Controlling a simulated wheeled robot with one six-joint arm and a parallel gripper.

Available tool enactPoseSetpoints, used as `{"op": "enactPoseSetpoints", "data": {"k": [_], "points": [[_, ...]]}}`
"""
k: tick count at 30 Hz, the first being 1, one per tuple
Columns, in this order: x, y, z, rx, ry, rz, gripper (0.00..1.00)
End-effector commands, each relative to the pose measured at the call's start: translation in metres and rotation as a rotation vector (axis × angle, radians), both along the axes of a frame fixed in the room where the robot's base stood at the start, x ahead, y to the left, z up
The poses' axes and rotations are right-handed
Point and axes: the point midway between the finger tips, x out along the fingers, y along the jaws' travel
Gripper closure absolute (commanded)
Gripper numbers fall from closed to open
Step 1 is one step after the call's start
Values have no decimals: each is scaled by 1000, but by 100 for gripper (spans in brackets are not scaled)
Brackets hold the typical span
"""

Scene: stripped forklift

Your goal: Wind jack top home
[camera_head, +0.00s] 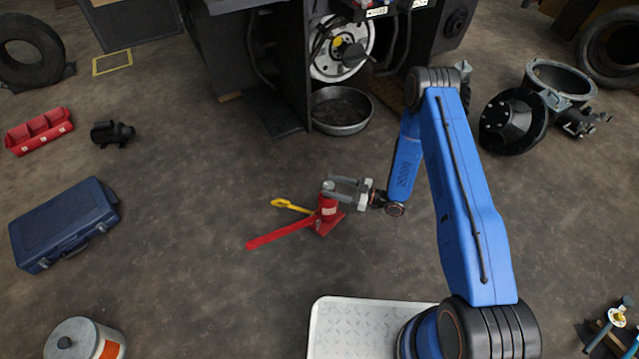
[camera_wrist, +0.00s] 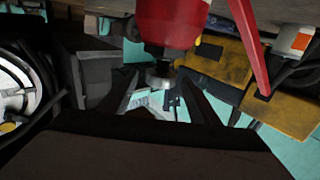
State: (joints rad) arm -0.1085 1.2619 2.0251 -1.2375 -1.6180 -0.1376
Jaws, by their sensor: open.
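The red jack (camera_head: 328,208) stands upright on the floor in the middle of the head view. Its long red handle (camera_head: 280,234) reaches out to the lower left. My gripper (camera_head: 330,188) is level at the top of the jack, coming in from the right.
A yellow tool (camera_head: 290,205) lies by the jack. The dark forklift (camera_head: 255,65) with a basin (camera_head: 342,110) stands behind. A blue case (camera_head: 63,225) is at left, black and grey housings (camera_head: 512,122) at right. Floor around the jack is mostly clear.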

Motion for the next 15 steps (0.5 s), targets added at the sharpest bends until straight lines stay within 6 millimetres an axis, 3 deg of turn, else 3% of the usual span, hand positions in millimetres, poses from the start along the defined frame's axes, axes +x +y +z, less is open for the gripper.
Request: {"op": "enactPoseSetpoints", "data": {"k": [6, 15], "points": [[7, 35, 0, 0, -1, 3, 45], [13, 55, 0, 0, 0, 0, 45]]}}
